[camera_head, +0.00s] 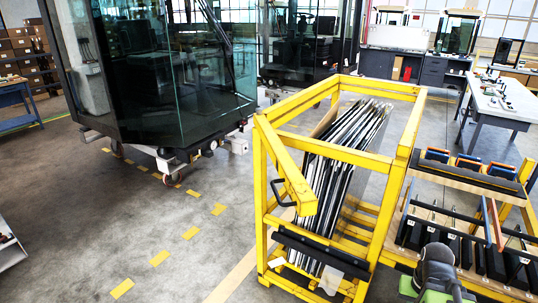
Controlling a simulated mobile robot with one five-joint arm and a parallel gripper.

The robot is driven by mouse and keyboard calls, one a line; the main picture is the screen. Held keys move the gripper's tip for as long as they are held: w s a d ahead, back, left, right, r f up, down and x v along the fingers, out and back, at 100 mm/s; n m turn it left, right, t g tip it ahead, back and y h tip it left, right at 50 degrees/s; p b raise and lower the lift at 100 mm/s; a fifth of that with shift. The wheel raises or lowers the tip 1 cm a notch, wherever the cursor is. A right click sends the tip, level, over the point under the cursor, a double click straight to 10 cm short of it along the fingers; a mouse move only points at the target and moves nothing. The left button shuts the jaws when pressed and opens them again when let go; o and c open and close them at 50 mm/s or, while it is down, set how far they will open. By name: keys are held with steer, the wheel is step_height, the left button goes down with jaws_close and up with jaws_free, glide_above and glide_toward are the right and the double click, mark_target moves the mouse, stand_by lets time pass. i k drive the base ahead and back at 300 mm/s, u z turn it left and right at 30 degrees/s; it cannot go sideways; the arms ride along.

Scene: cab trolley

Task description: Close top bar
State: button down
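The yellow trolley (405,170) stands right of centre, with several dark-edged panels (335,165) leaning upright inside its frame. The yellow top bar (290,172) meets the frame near its left top corner. Its free end (308,206) points toward me, apart from the right front post, so the bar appears swung open. A black handle (281,193) is on the bar's left side. No gripper fingers show in this view. A dark rounded part with green below it (437,268) shows at the bottom right; I cannot tell whether it is mine.
A glass cab (160,70) stands at the left behind the trolley. A rack with tools and dark holders (465,235) adjoins the trolley's right side. A workbench (503,103) is at the far right. The floor with yellow dashes (160,258) left of the trolley is clear.

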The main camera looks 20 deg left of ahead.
mark_target(305, 202)
steer(key=z, duration=0.05)
steer(key=k, duration=1)
steer(key=u, duration=0.65)
steer(key=i, duration=0.6)
steer(key=u, duration=2.85)
steer(key=i, duration=0.35)
steer(key=z, duration=0.05)
steer(key=k, duration=0.35)
steer(key=z, duration=0.2)
